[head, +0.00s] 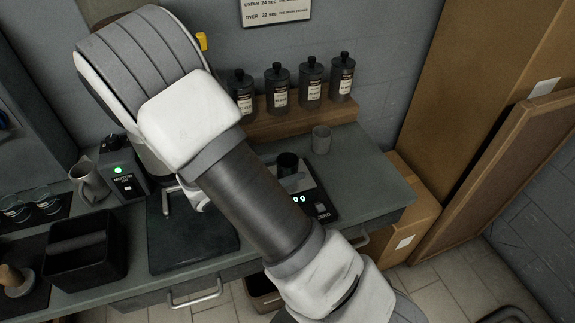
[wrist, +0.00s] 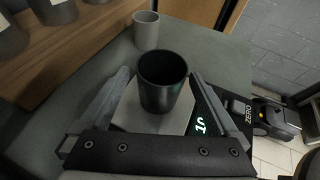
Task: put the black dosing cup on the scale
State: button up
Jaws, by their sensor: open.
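The black dosing cup (wrist: 163,82) stands upright on the pale plate of the scale (wrist: 128,112) in the wrist view. In the head view the cup (head: 288,163) shows on the scale (head: 319,204), just beyond my forearm, which covers part of the scale. My gripper (wrist: 160,76) is open, with one finger on each side of the cup. I see gaps between the fingers and the cup wall. The scale's lit green display is partly hidden by a finger. In the head view my gripper is hidden behind my arm.
A grey cup (head: 321,139) stands on the counter behind the scale. Several dark labelled bottles (head: 311,82) stand on a wooden shelf at the back. To the left are a black bin (head: 84,262), a metal pitcher (head: 89,181) and a grinder (head: 122,172).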

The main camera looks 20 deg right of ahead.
jog(key=p+v, duration=0.1)
jog(key=v, duration=1)
jog(key=s+d+r+m+y, duration=0.2)
jog(key=s+r+m+y, duration=0.4)
jog(key=r+m, duration=0.3)
jog(key=s+d+r+m+y, duration=0.3)
jog(key=s+r+m+y, duration=0.3)
jog(key=s+r+m, duration=0.3)
jog(key=shift+s+d+r+m, duration=0.3)
jog(key=shift+r+m, duration=0.35)
jog(key=shift+m, duration=1.65)
